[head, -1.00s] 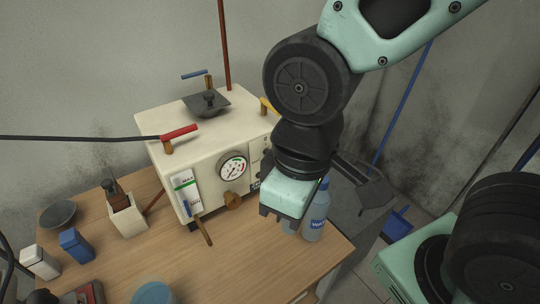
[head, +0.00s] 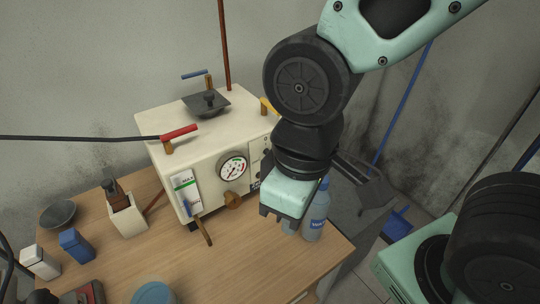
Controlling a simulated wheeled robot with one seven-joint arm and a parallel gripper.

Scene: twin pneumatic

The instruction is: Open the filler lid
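The filler lid appears to be the dark square plate with a round knob (head: 207,102) on top of the cream machine (head: 155,133). It lies flat on the machine's top face. My gripper (head: 283,216) hangs in front of the machine's right side, to the right of and lower in the picture than the lid, well apart from it. Its pale green housing shows, and short dark finger parts point down. I cannot see between the fingers, so whether they are open is unclear.
Water bottles (head: 316,217) stand on the wooden table (head: 240,265) right beside my gripper. Red (head: 180,132), blue (head: 194,74) and yellow (head: 268,106) handles stick out around the machine. A gauge (head: 233,168) is on its front. The table's front middle is mostly clear.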

